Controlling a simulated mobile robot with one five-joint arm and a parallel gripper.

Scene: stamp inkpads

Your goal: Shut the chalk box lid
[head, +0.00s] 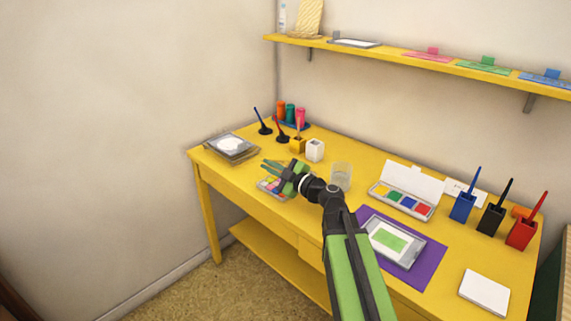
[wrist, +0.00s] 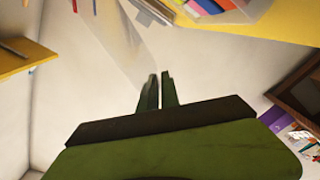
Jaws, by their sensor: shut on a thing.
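The chalk box (head: 284,198) sits at the table's front edge in the head view, partly hidden by my gripper; pink, yellow and other coloured chalks show in it. In the wrist view its clear wall and chalks (wrist: 218,10) show at the top edge. My gripper (head: 268,164) is just above and behind the box, its fingers pointing left. In the wrist view the fingers (wrist: 159,78) are nearly together with a narrow gap. A faint see-through panel, seemingly the lid (wrist: 118,42), reaches down to the fingertips. Its exact tilt is hard to tell.
A stack of pads (head: 232,148) lies left on the yellow table (head: 350,205). Stamps, a white cup (head: 315,150) and a clear glass (head: 341,176) stand behind my gripper. An open paint set (head: 405,200) and a purple mat (head: 432,262) lie to the right.

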